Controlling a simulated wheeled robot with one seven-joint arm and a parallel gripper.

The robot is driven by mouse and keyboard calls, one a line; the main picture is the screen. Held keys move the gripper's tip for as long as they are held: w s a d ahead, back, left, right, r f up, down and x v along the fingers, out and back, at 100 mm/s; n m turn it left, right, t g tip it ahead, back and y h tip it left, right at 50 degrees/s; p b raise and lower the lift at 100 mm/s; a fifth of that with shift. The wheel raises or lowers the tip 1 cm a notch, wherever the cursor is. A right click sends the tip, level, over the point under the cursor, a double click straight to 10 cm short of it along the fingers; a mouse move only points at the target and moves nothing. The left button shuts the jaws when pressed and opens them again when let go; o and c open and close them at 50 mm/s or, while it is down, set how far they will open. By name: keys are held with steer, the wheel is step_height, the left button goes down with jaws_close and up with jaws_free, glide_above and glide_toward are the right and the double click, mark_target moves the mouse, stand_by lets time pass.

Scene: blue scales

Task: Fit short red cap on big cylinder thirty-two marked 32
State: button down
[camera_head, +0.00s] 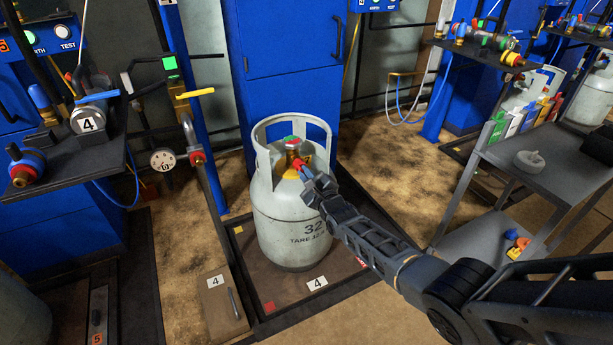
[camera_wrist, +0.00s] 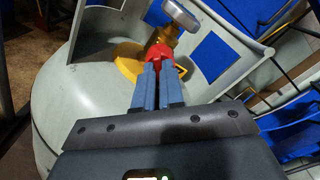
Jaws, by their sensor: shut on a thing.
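The big grey-white cylinder (camera_head: 275,225) marked 32 stands upright on the platform marked 4; its body also fills the left of the wrist view (camera_wrist: 95,100). Its brass valve (camera_head: 294,152) with a handwheel on top sits inside the collar. My gripper (camera_head: 304,171) reaches through the collar opening from the right. Its two blue-grey fingers (camera_wrist: 158,70) are closed on the short red cap (camera_wrist: 159,52). The cap is against the side of the brass valve in the wrist view; I cannot tell whether it is seated on the outlet.
The collar (camera_head: 318,133) rises around the valve, close to my gripper. A pipe with a yellow lever (camera_head: 195,92) and a gauge (camera_head: 162,159) stands at left. A grey trolley (camera_head: 555,172) is at right. A blue cabinet (camera_head: 285,70) is behind the cylinder.

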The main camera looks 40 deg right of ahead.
steer(key=shift+m, duration=1.1)
steer(key=shift+b, duration=0.3)
steer(key=shift+m+b, duration=0.3)
steer(key=shift+m, duration=0.9)
steer(key=c, duration=1.1)
jaws_free()
steer(key=shift+p+v, duration=2.1)
steer(key=shift+v, duration=1.8)
